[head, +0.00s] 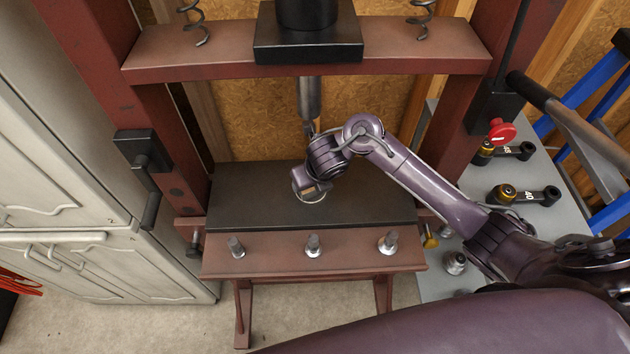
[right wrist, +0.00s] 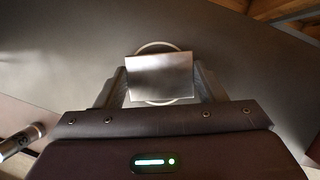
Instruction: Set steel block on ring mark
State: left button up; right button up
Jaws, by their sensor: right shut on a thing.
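The steel block (right wrist: 160,76) is a bright, flat-topped metal piece between the two fingers of my right gripper (right wrist: 160,85). The gripper is shut on it. The ring mark (right wrist: 155,46) is a pale circle on the dark press bed; its arcs show beyond the block's far and near edges, so the block is over the ring. I cannot tell whether the block touches the bed. In the head view my right gripper (head: 311,193) points down over the ring mark (head: 313,201), and the block is hidden by it. My left gripper is not in view.
The black press bed (head: 250,205) lies inside a red press frame (head: 305,48), with the ram (head: 310,98) hanging above and behind my wrist. Several bolts (head: 312,246) stand along the front beam. A grey bench (head: 477,180) with tools is at right, white cabinets (head: 95,265) at left.

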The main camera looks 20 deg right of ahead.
jog(key=o, duration=1.3)
jog(key=shift+s, duration=0.15)
jog(key=shift+c, duration=0.2)
jog(key=o, duration=0.3)
jog(key=shift+s+a+r, duration=0.1)
jog(key=shift+a, duration=0.05)
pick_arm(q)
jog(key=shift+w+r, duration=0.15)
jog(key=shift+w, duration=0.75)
pick_arm(e)
jog(key=shift+o, duration=0.2)
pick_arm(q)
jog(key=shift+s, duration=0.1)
